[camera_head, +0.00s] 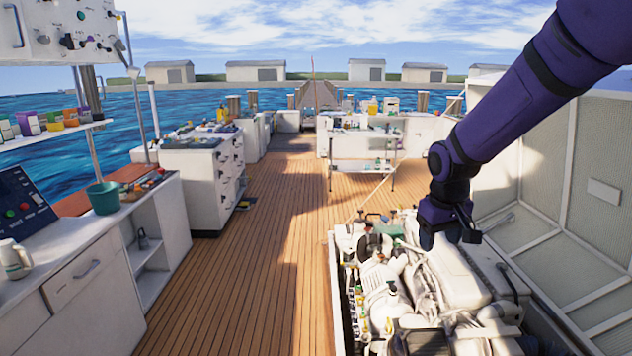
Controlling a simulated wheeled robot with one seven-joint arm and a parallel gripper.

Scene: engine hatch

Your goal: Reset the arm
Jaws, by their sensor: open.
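My arm comes in from the upper right of the head view, dark purple with black joints. It bends at the elbow and hangs down over the open engine hatch. My gripper (449,238) points down at the end of the arm, over or just behind the white engine (455,275). It is open, and no object shows in it. Its fingertips are small here, and I cannot tell whether they touch the engine.
The hatch's raised panel (604,192) stands close to the right of my arm. A counter with a green pot (103,197) and a white mug (14,258) runs along the left. The wooden deck (250,270) between is clear. White benches (360,150) stand farther back.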

